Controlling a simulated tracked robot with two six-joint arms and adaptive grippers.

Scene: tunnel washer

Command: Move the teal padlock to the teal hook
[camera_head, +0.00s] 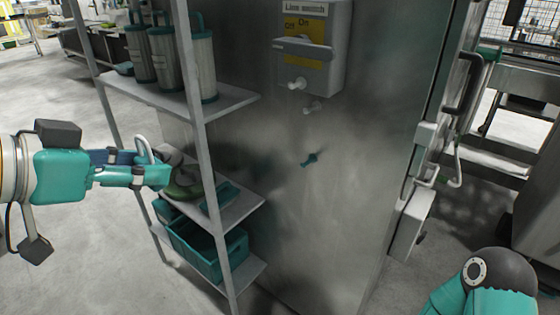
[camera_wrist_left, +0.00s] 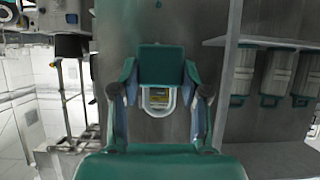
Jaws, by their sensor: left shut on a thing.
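The teal padlock (camera_wrist_left: 160,64) is in my left gripper (camera_head: 148,175), held between its two fingers in the left wrist view. Its silver shackle (camera_wrist_left: 158,100) points toward the camera there, and sticks up above the fingers in the head view. The teal hook (camera_head: 310,159) is a small peg on the grey metal panel, to the right of the gripper and apart from it. A small teal spot at the top of the left wrist view looks like this hook. Part of my right arm shows at lower right of the head view; its gripper is not in view.
A shelf rack (camera_head: 205,100) with teal-lidded canisters (camera_head: 167,55) and a teal crate (camera_head: 206,248) stands between my left gripper and the hook. A switch box (camera_head: 318,45) and two pale pegs sit above the hook. A door handle (camera_head: 465,85) is at right.

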